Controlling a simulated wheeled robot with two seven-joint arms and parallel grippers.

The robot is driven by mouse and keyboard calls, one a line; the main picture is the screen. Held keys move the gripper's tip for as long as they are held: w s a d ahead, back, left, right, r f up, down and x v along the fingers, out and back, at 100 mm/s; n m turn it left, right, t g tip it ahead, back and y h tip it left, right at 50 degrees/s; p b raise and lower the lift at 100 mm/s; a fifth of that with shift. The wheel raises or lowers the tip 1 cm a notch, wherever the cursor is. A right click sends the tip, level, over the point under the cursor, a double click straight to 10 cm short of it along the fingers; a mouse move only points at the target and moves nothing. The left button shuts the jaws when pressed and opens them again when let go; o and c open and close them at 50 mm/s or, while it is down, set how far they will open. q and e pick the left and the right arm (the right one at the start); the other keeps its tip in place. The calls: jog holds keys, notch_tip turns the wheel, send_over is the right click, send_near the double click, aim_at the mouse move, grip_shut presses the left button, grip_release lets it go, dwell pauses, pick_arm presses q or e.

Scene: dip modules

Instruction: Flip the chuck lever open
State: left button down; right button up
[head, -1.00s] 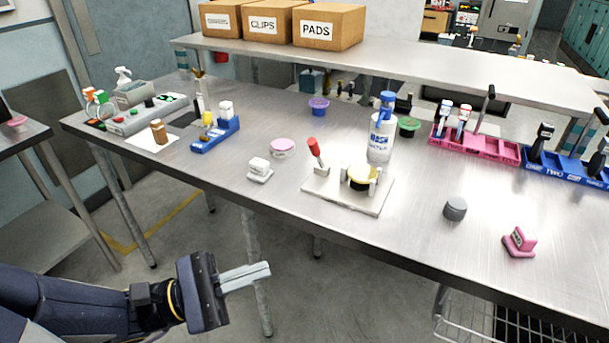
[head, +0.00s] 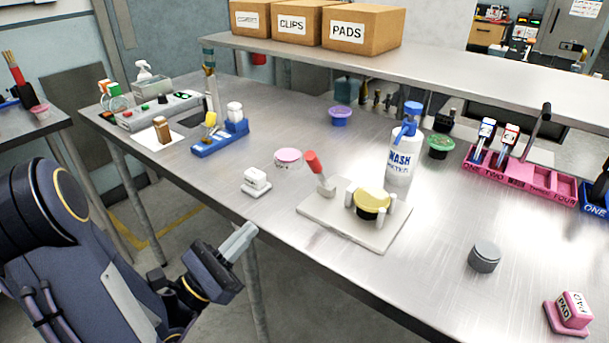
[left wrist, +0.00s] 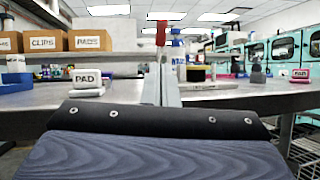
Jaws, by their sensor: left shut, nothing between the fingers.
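The chuck stands on a pale base plate (head: 341,229) near the table's front edge. Its lever has a red handle (head: 312,162) and stands upright, leaning slightly left, at the plate's left side. Grey posts surround a black round part with a yellow top (head: 371,204) on the plate. My left gripper (head: 246,233) is shut and empty, in front of the table edge, left of the plate and apart from it. In the left wrist view the shut fingers (left wrist: 162,82) point toward the red handle (left wrist: 161,32), which shows beyond their tips. My right gripper is not in view.
A white pad block (head: 256,182) and a pink-lidded tub (head: 288,159) stand left of the plate. A wash bottle (head: 403,155) stands behind it. A grey cylinder (head: 484,257) and a pink pad block (head: 570,313) are at the right. The table's front edge lies close to the gripper.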

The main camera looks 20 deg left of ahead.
pick_arm(q)
jog(key=shift+w, duration=0.1)
jog(key=p, duration=0.3)
send_near(308, 152)
jog(key=w, duration=0.1)
jog(key=w+d, duration=0.1)
jog(key=w, duration=0.1)
jog(key=w+d+f, duration=0.1)
jog(key=w, duration=0.1)
jog(key=shift+w, duration=0.2)
jog(key=shift+w+d+r, duration=0.2)
jog(key=shift+w+r, duration=0.1)
jog(key=shift+w, duration=0.2)
jog(key=shift+p, duration=0.3)
jog(key=w+r+g+p, duration=0.1)
jog(key=p, duration=0.3)
jog(key=w+r+g+y+p, duration=0.1)
jog(key=p, duration=0.3)
jog(key=w+r+n+g+y+p, duration=0.1)
jog(key=r+p, duration=0.1)
jog(key=p, duration=0.2)
jog(key=shift+d+r+g, duration=0.1)
jog(key=shift+d+g, duration=0.2)
jog(key=shift+d, duration=0.1)
jog(key=w+d+n+g+y+p, duration=0.1)
jog(key=w+g+p, duration=0.1)
jog(key=w, duration=0.5)
jog(key=shift+d+g+y+p, duration=0.25)
jog(key=shift+g+y+p, duration=0.1)
jog(key=shift+g, duration=0.25)
